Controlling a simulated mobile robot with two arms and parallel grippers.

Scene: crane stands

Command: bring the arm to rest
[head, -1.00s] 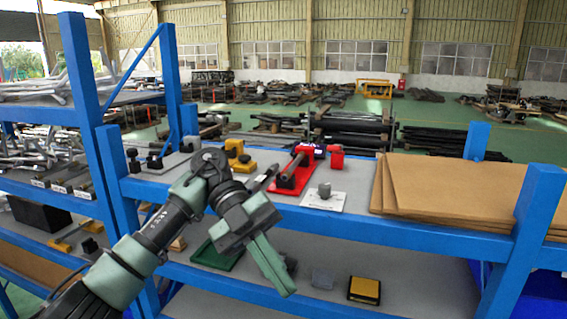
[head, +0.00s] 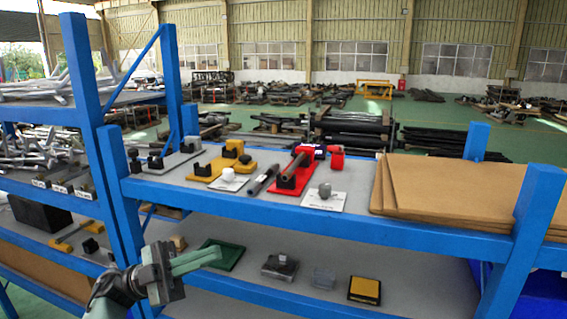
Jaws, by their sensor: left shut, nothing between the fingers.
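My left gripper (head: 217,251) shows at the lower left in the head view, in front of the shelf's lower level. Its fingers are together, point to the right and hold nothing. Most of my left arm is out of the frame below. My right gripper is not in view.
A blue-framed shelf (head: 420,232) spans the view. Its upper level bears a red stand (head: 289,184) with a dark bar, a yellow stand (head: 205,173), a loose dark bar (head: 262,180) and brown boards (head: 450,185). A green tray (head: 232,257) and a yellow-topped box (head: 364,290) sit below.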

